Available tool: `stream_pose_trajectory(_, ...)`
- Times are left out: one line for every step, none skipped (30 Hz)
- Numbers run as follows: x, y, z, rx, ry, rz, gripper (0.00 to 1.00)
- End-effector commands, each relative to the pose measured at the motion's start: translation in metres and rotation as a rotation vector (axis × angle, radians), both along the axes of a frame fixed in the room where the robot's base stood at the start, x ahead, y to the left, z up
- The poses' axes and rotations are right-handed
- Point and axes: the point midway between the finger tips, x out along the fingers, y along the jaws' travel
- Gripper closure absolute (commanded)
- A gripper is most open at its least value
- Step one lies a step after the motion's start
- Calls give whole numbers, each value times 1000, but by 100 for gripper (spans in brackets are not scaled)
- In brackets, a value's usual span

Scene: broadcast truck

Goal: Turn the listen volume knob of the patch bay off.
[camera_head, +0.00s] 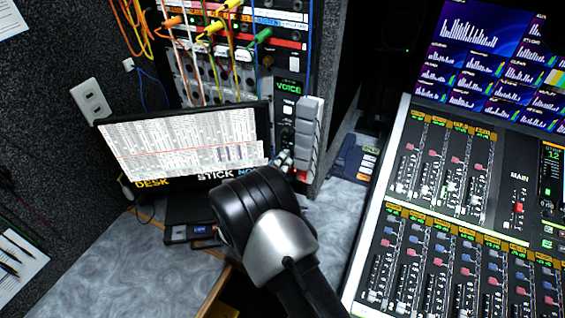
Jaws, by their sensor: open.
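The patch bay (207,72) is in the rack at the upper left, with several coloured cables plugged into it. A small round brownish knob (268,61) shows near its right end; its label is too small to read, so I cannot tell whether it is the listen volume knob or where it points. My gripper (285,158) is largely hidden behind my black and silver wrist. Only small silvery parts show, below the patch bay and in front of the VOICE panel, apart from the brownish knob in the picture. I see nothing held in it.
A monitor (180,148) stands left of my wrist. The VOICE panel (287,108), with dark knobs, and a grey segmented block (309,138) are close to my gripper. A mixing console (445,215) fills the right. Some grey desk (85,275) is clear at lower left.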

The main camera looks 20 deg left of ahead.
Motion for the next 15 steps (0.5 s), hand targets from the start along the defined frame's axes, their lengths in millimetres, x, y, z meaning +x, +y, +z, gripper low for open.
stream_pose_trajectory(9,-2,-2,2,0,-1,57)
stream_pose_trajectory(14,-2,-2,2,-1,-3,57)
stream_pose_trajectory(19,-2,-1,1,-1,-3,57)
stream_pose_trajectory(22,-2,-2,1,0,-1,57)
stream_pose_trajectory(25,-2,-2,0,1,-1,57)
stream_pose_trajectory(29,-2,-1,1,0,-1,57)
stream_pose_trajectory(31,-3,-1,1,0,-1,57)
stream_pose_trajectory(33,-3,-1,1,0,-1,57)
stream_pose_trajectory(34,-3,-1,0,1,-1,57)
stream_pose_trajectory(35,-3,-1,0,1,-1,57)
stream_pose_trajectory(36,-3,0,-1,1,-1,57)
stream_pose_trajectory(36,-3,0,-1,1,-1,57)
stream_pose_trajectory(36,-3,0,-1,0,0,57)
stream_pose_trajectory(36,-3,0,-1,1,1,57)
stream_pose_trajectory(36,-3,0,-1,1,1,57)
